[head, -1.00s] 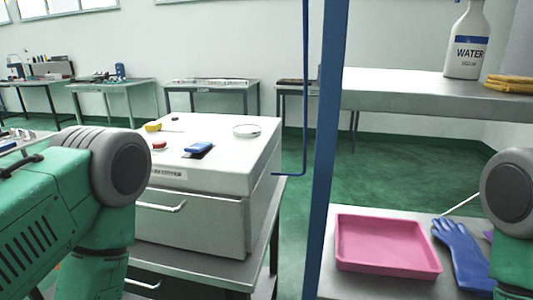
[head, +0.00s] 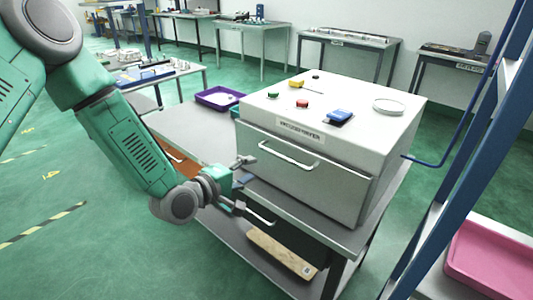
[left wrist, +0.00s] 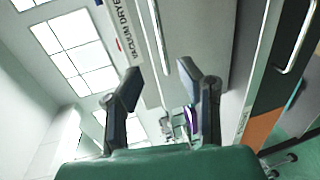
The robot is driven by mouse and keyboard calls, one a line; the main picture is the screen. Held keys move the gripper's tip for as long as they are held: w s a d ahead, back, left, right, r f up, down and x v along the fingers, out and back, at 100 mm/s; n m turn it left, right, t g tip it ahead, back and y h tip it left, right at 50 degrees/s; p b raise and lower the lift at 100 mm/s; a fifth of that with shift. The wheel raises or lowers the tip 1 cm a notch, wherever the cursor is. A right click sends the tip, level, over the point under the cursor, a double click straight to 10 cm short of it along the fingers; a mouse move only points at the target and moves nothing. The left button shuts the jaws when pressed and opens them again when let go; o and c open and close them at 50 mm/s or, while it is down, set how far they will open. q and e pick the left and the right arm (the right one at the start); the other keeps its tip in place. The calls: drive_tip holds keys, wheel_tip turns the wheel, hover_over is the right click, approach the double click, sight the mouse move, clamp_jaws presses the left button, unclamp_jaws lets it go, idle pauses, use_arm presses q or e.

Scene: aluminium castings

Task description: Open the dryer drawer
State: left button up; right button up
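The white vacuum dryer (head: 330,125) stands on a grey table. Its drawer (head: 310,180) looks closed, with a light bar handle (head: 288,155) across the upper front. My left gripper (head: 246,183) is open and empty at the left of the drawer front, below and left of the handle. In the left wrist view its two fingers (left wrist: 163,100) are spread apart, with the dryer label and a light bar (left wrist: 160,40) beyond them. I see no contact with the handle. My right gripper is out of view.
Buttons, a blue object (head: 340,117) and a round dish (head: 389,106) are on the dryer top. A blue frame post (head: 440,210) and a pink tray (head: 495,258) stand at right.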

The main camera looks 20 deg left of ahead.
sight(280, 157)
use_arm(q)
drive_tip(key=x, duration=0.4)
drive_tip(key=d+x, duration=0.1)
drive_tip(key=x, duration=0.4)
drive_tip(key=shift+s+d+p, duration=0.1)
drive_tip(key=shift+s+p, duration=0.15)
drive_tip(key=shift+p, duration=0.05)
drive_tip(key=w, duration=0.2)
drive_tip(key=w+f, duration=0.1)
drive_tip(key=w, duration=0.1)
drive_tip(key=shift+w+d, duration=0.1)
drive_tip(key=shift+d, duration=0.45)
clamp_jaws()
